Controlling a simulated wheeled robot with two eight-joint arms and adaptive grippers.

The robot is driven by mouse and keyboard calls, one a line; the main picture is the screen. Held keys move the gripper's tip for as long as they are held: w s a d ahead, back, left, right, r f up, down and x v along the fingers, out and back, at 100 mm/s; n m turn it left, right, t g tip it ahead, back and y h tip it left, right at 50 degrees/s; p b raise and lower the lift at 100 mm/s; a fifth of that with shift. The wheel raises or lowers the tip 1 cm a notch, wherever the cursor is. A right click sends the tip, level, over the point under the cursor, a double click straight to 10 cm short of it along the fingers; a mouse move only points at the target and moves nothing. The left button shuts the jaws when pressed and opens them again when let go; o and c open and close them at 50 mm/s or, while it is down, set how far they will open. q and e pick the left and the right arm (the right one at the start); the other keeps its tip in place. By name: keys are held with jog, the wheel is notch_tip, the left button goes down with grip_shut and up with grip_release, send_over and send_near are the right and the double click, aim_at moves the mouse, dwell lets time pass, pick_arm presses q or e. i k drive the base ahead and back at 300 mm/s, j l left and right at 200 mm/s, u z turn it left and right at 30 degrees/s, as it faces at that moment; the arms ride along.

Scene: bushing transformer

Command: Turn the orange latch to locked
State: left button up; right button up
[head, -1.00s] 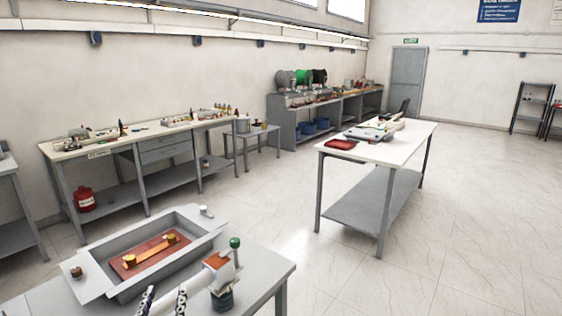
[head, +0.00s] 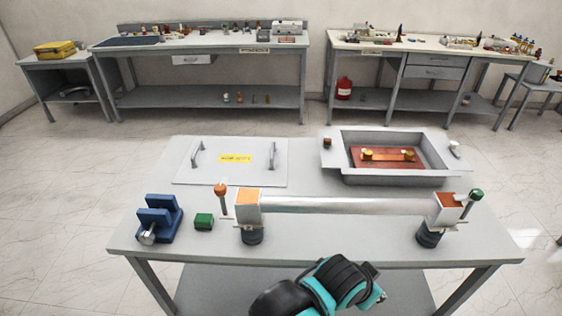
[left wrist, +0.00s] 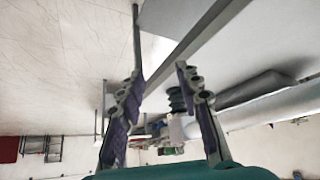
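In the head view, the orange-knobbed latch (head: 221,191) stands upright beside the left end block (head: 248,206) of a long grey cylinder (head: 335,205). Its base meets a thin bar at the block. A green-knobbed latch (head: 476,196) stands tilted at the right end block (head: 444,209). My left gripper (left wrist: 158,82) shows in the left wrist view with its two fingers apart and nothing between them. I cannot make out the orange latch in that view. My right gripper is not in view.
A blue vise (head: 158,220) and a green block (head: 204,221) sit left of the latch. A white lid (head: 210,175) with two handles and a grey open tank (head: 440,165) lie behind the cylinder. A teal and black link of mine (head: 335,285) is at the table's front edge.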

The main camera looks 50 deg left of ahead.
aim_at(220, 190)
jog(key=u, duration=2.4)
